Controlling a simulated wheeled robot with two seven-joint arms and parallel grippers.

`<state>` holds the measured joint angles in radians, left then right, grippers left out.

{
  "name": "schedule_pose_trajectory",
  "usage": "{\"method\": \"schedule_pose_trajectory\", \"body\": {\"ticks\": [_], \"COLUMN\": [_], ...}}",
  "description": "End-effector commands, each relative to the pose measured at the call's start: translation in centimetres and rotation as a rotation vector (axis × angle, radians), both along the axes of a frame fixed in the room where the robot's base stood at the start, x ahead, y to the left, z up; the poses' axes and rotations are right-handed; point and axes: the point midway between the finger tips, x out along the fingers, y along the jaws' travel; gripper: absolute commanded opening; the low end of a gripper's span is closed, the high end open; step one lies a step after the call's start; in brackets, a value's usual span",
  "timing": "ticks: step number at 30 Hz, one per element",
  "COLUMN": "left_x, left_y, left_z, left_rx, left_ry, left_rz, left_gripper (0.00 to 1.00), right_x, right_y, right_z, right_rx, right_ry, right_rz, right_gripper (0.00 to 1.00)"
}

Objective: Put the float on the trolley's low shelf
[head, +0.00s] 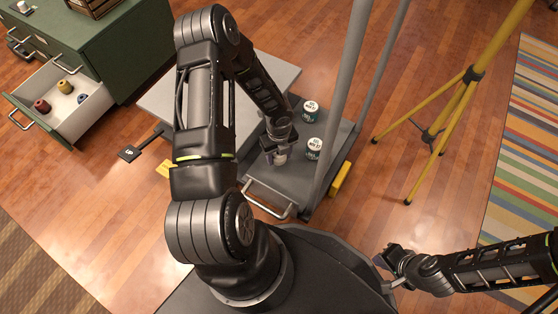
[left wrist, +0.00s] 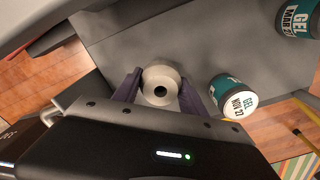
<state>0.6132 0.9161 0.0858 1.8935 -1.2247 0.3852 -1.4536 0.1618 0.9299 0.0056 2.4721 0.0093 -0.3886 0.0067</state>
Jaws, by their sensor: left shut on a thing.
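The float shows only as a small pale bit in the head view (head: 281,158). It is over the trolley's dark grey low shelf (head: 258,184), near the handle end; whether it touches the shelf I cannot tell. My right gripper (head: 390,270) is at the lower right of the head view, away from the trolley; its jaw opening is unclear.
Two gel jars (head: 310,110) (head: 314,147) stand on the low shelf, right of the float. Grey posts (head: 343,90) rise at the shelf's right side. A yellow tripod (head: 440,130) stands right. A green cabinet (head: 100,45) has an open drawer (head: 65,100) with spools.

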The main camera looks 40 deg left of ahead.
Motion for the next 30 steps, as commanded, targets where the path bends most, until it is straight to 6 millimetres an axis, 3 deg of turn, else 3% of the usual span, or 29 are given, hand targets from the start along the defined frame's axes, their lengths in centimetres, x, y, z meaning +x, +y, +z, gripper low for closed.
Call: {"method": "schedule_pose_trajectory", "body": {"ticks": [7,19,20,27,30], "left_x": [0.0,0.0,0.0,0.0,0.0], "left_y": [0.0,0.0,0.0,0.0,0.0], "left_z": [-3.5,-3.9,-3.9,-3.8,-3.8], "left_rx": [-0.001,0.000,0.000,0.000,0.000], "left_ry": [0.000,0.001,0.001,0.001,0.001], "left_rz": [0.001,0.000,0.000,0.001,0.001], "left_gripper": [0.09,0.09,0.50,0.70,0.71], "right_x": [0.2,0.3,0.3,0.4,0.4], "right_y": [0.0,0.0,0.0,0.0,0.0], "right_z": [-2.0,-2.2,-2.2,-2.1,-2.1], "right_rx": [-0.001,-0.002,-0.002,-0.002,-0.002], "right_ry": [-0.006,-0.010,-0.010,-0.010,-0.010], "right_rz": [-0.003,-0.005,-0.005,-0.005,-0.005], "right_gripper": [0.00,0.00,0.00,0.00,0.00]}}
